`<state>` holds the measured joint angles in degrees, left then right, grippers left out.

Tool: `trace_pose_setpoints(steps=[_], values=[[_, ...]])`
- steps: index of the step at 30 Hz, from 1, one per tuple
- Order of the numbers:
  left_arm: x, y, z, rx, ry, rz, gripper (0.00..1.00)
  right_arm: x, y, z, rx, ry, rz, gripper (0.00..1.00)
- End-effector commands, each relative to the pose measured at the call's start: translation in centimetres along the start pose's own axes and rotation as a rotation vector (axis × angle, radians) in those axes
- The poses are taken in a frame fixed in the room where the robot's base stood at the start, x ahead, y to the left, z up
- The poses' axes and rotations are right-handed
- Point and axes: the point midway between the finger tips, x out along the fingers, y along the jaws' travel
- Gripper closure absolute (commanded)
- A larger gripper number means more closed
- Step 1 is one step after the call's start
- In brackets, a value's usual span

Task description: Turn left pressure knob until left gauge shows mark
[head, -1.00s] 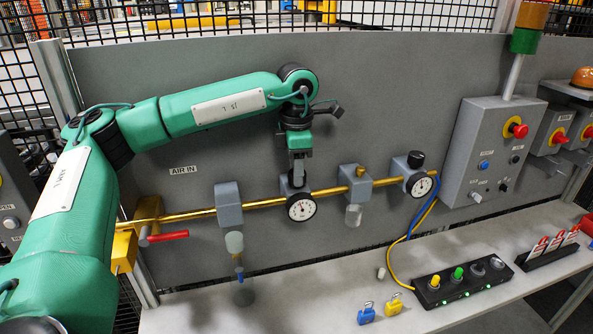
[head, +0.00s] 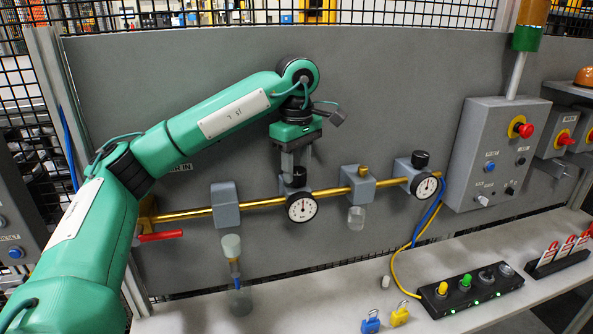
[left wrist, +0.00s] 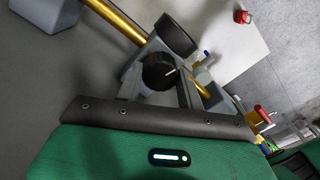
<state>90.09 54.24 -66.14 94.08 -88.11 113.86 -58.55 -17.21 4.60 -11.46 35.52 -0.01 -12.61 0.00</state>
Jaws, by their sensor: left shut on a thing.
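The left pressure knob is a black ribbed knob (left wrist: 160,72) with a white index line. It sits on the grey regulator block on the brass pipe, above the left gauge (head: 301,207), a white dial with a black rim. The dial's needle shows, but its mark is too small to make out. My left gripper (head: 294,172) points down over the regulator, its fingers shut on the knob. In the left wrist view the fingers (left wrist: 157,90) stand on both sides of the knob. The gauge shows there from behind and above. My right gripper is not in view.
A second regulator with a gauge (head: 424,185) stands to the right on the pipe (head: 330,191). A grey control box (head: 492,150) is further right. Padlocks (head: 371,322) and a button strip (head: 470,290) lie on the bench. A red valve handle (head: 160,236) is at left.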

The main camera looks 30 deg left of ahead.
Motion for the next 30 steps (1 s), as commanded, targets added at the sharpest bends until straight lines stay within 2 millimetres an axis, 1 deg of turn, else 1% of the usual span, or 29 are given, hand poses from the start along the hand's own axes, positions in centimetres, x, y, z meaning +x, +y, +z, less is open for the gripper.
trace_pose_setpoints(steps=[5, 18, 24, 30], values=[[-0.09, 0.05, 0.04, 0.166, -0.001, 0.002, 0.85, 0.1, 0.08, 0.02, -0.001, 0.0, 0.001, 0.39], [-0.19, 0.08, 0.05, 0.563, 0.0, 0.003, 0.85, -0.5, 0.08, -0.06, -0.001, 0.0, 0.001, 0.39], [-0.18, 0.08, 0.05, 0.696, 0.001, 0.003, 0.85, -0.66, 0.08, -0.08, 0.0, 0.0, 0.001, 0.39], [-0.17, 0.08, 0.06, 0.781, 0.001, 0.003, 0.85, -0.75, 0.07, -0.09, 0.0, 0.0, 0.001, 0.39]])
